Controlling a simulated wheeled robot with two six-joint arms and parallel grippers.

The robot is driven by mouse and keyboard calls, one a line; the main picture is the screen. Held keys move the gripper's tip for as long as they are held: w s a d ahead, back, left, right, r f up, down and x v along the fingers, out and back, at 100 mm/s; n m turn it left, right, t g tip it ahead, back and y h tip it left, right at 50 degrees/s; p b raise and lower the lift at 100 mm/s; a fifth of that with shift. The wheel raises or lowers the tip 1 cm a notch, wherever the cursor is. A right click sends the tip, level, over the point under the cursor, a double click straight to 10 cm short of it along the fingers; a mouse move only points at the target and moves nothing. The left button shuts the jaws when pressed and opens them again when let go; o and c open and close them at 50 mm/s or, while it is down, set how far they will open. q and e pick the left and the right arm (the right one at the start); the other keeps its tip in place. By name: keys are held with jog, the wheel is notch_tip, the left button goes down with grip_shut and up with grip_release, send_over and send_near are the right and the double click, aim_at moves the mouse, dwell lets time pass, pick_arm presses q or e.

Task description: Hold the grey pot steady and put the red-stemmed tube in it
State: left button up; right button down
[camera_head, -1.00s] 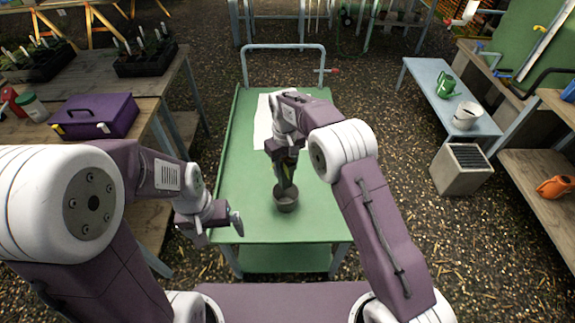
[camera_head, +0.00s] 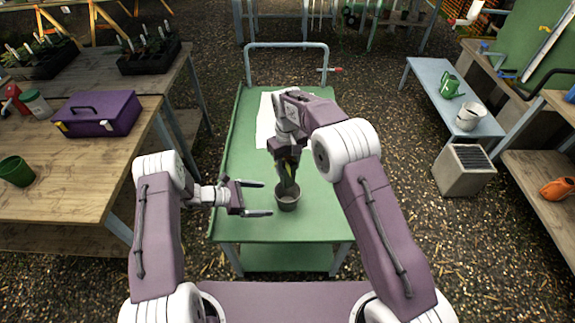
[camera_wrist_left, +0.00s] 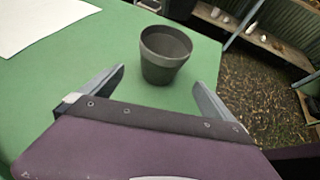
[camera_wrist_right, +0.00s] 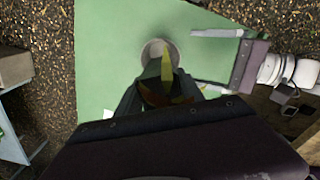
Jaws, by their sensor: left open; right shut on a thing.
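The grey pot (camera_head: 288,203) stands upright near the front edge of the green bench (camera_head: 240,225). In the left wrist view the pot (camera_wrist_left: 164,62) is ahead of the spread fingers, apart from both. My left gripper (camera_head: 267,199) is open and empty just left of the pot. My right gripper (camera_head: 287,168) points down above the pot, shut on the tube plant. In the right wrist view its yellow-green leaf (camera_wrist_right: 167,65) shows with reddish parts (camera_wrist_right: 158,99) between the fingers. The tube's lower part and its exact height over the pot are hard to make out.
A white sheet (camera_head: 265,122) lies on the bench behind the pot. A wooden table at left holds a purple toolbox (camera_head: 98,114) and a green pot (camera_head: 16,171).

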aim_at(285, 200)
pick_arm(q)
jog(key=x, duration=1)
jog(key=shift+r, duration=0.1)
jog(key=c, duration=1)
